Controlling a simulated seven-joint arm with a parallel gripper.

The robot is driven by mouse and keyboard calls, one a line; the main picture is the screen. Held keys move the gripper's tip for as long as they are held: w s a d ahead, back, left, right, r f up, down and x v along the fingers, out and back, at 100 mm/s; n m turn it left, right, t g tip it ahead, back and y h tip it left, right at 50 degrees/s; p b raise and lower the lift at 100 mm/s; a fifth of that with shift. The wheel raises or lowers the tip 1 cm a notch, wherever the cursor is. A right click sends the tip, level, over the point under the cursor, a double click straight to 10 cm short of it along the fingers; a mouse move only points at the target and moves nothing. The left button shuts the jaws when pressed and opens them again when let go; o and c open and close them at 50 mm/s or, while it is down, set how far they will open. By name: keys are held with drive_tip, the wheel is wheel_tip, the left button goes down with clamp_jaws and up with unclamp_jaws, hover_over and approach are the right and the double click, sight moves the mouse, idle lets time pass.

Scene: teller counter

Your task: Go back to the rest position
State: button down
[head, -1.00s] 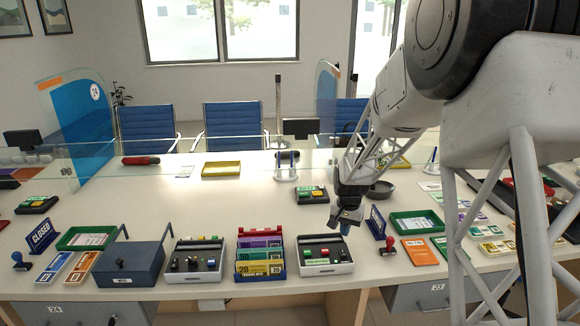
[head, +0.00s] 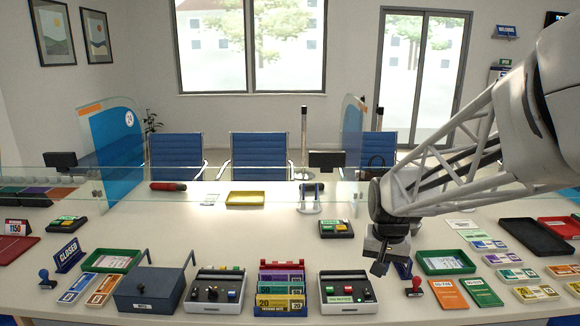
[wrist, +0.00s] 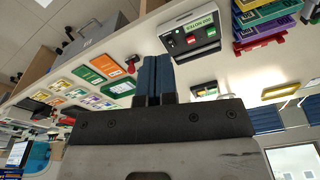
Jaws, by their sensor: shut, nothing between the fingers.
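My gripper (head: 378,268) hangs above the right part of the counter, just right of a control box with buttons (head: 346,292). In the wrist view its two blue fingers (wrist: 156,78) are together with nothing between them. My arm reaches in from the right side of the head view. The gripper hides part of the blue sign behind it.
Along the counter (head: 225,240) stand a dark blue box (head: 148,290), another control box (head: 214,291), a rack of coloured bundles (head: 281,287), a green tray (head: 446,262) and a red-handled stamp (head: 413,288). A glass screen crosses the back. The counter's middle is clear.

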drive_tip(key=s+a+r+n, duration=0.1)
drive_tip(key=s+r, duration=0.1)
drive_tip(key=s, duration=0.9)
drive_tip(key=s+a+r+n+t, duration=0.1)
drive_tip(key=s+r+n, duration=0.1)
drive_tip(key=s, duration=1)
drive_tip(key=shift+s+a+r, duration=0.2)
drive_tip(key=shift+r, duration=0.05)
